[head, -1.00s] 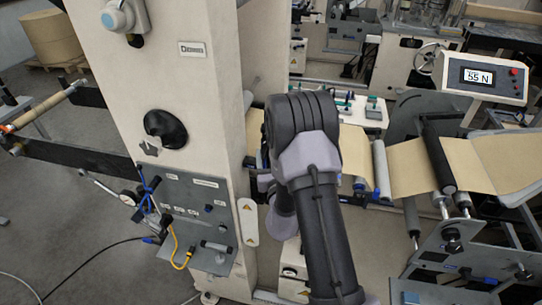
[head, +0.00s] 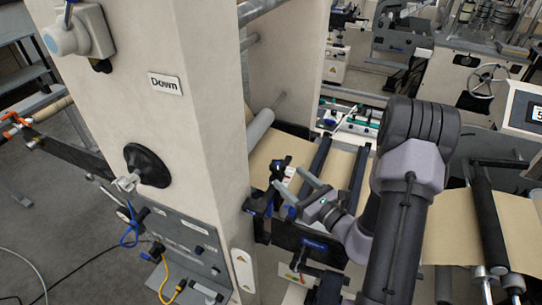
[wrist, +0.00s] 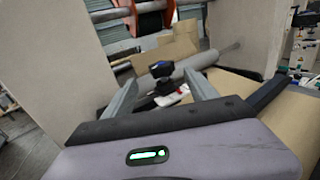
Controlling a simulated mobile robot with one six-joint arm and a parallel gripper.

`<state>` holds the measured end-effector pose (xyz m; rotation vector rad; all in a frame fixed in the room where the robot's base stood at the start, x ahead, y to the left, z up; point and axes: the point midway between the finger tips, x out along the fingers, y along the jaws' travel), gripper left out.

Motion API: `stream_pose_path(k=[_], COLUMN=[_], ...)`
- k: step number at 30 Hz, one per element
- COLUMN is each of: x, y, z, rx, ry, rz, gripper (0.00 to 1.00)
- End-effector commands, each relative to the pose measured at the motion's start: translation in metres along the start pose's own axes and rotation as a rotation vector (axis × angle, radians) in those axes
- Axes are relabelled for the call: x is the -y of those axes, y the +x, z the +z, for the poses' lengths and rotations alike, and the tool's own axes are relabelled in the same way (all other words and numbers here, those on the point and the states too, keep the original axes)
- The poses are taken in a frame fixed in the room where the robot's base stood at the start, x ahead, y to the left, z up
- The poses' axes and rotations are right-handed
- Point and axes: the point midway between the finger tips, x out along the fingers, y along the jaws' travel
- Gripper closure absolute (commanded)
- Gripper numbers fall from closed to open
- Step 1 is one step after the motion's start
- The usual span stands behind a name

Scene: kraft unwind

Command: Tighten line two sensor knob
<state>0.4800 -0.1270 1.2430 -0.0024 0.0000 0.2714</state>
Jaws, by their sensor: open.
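A dark knob with a blue mark (wrist: 161,69) on a black stem shows in the wrist view, between and just beyond my gripper's fingers (wrist: 160,82). In the head view what looks like the same knob (head: 283,162) sits on a black bracket beside the brown paper web, right of the cream column. My gripper (head: 299,183) is open and empty there, its two grey fingers pointing at the knob from the right. A gap seems to remain between fingertips and knob. Contact cannot be made out.
The cream column (head: 140,60) carries a "Down" label (head: 166,84), a black round knob (head: 147,165) and a grey panel (head: 190,250) with blue and yellow cables. A grey roller (wrist: 205,60) and dark bars cross the paper (head: 267,150). A display box (head: 525,110) stands at right.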

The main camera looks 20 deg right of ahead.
Motion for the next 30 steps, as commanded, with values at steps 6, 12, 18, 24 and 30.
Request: stream_pose_path(k=[6,12,18,24,30], x=[-0.002,0.000,0.000,0.001,0.001], y=[0.053,0.091,0.107,0.108,0.107], z=[0.003,0.001,0.000,0.000,0.000], rx=[0.002,0.001,0.000,0.000,0.000], ry=[-0.001,0.000,0.000,0.001,0.001], rz=[0.004,0.001,-0.001,-0.002,-0.002], gripper=[0.34,0.34,0.34,0.34,0.65])
